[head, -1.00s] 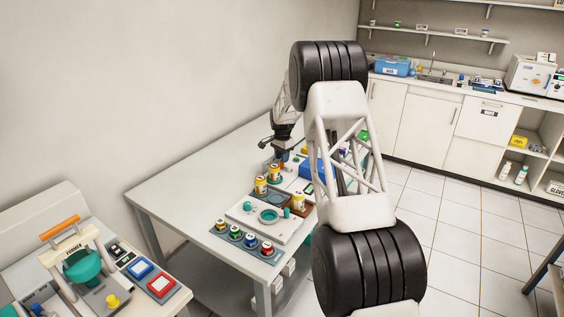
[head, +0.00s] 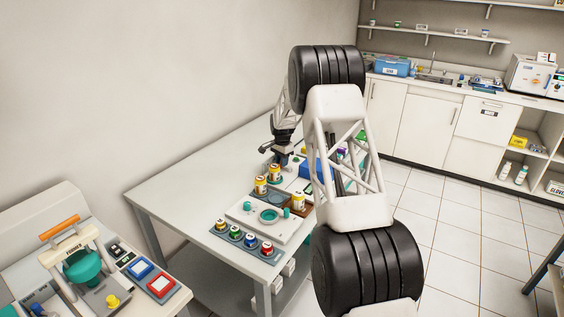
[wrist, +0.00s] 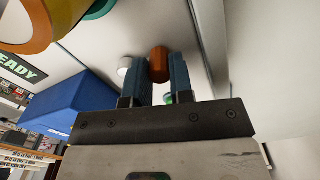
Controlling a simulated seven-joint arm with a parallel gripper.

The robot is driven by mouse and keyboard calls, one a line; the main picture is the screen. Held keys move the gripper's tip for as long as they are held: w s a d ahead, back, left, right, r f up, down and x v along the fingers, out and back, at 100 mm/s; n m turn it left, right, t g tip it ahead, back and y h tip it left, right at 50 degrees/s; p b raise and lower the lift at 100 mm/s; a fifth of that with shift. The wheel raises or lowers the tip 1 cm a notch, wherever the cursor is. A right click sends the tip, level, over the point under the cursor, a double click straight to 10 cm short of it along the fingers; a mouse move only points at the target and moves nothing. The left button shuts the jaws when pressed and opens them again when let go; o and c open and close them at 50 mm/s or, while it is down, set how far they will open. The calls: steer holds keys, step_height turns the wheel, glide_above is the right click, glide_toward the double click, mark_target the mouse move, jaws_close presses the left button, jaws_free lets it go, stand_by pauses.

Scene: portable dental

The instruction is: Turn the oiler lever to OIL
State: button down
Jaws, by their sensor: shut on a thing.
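My gripper (wrist: 159,58) has its two blue fingers closed on the sides of an orange-brown rounded knob (wrist: 159,68) in the wrist view. I take the knob to be the oiler lever's handle; its shaft and the OIL marking cannot be made out. A small white ball (wrist: 125,65) is left of the fingers, and a green spot (wrist: 168,98) shows between them. In the head view my gripper (head: 281,160) is low over the far part of the white table, and the knob is hidden there.
Yellow-labelled jars (head: 274,173) stand just in front of my gripper. A blue box (head: 315,167) is to its right, also seen in the wrist view (wrist: 75,108). A READY sign (wrist: 17,68) is at the wrist view's left. The table's left side (head: 190,180) is clear.

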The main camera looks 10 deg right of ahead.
steer(key=shift+s+a+n, duration=0.1)
steer(key=shift+n, duration=0.2)
steer(key=n, duration=0.1)
steer(key=s+n, duration=0.1)
steer(key=n, duration=0.1)
steer(key=a+n, duration=0.1)
steer(key=n, duration=0.1)
steer(key=shift+s+r, duration=0.1)
steer(key=shift+s, duration=0.15)
steer(key=n, duration=0.1)
steer(key=s+n, duration=0.1)
steer(key=n, duration=0.2)
steer(key=shift+s+n, duration=0.35)
steer(key=shift+n, duration=0.05)
steer(key=c, duration=1.3)
jaws_free()
steer(key=shift+r, duration=3.85)
